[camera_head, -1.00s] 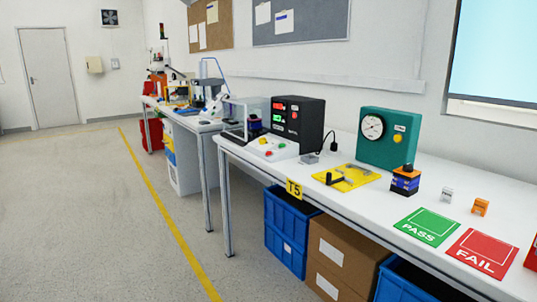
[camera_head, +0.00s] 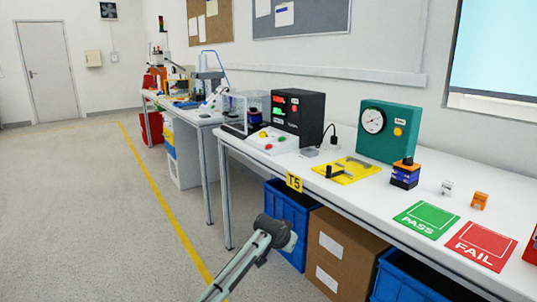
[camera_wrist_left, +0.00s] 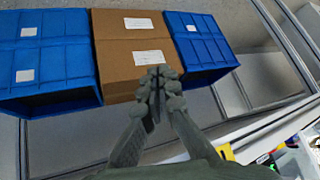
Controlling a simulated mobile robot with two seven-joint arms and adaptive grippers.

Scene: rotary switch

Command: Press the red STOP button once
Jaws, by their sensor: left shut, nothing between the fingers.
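The lettering is too small to read, so I cannot tell which red part is marked STOP. My left gripper (camera_head: 290,238) is low in front of the bench, apart from the panel. In the left wrist view its fingers (camera_wrist_left: 158,78) are shut and empty, with boxes beyond. My right gripper is not in view.
The white bench edge (camera_head: 330,205) lies above blue crates (camera_head: 289,220) and a cardboard box (camera_head: 345,250). A yellow fixture (camera_head: 350,170), a teal gauge box (camera_head: 388,133) and green and red mats stand right of the panel. Open floor lies left.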

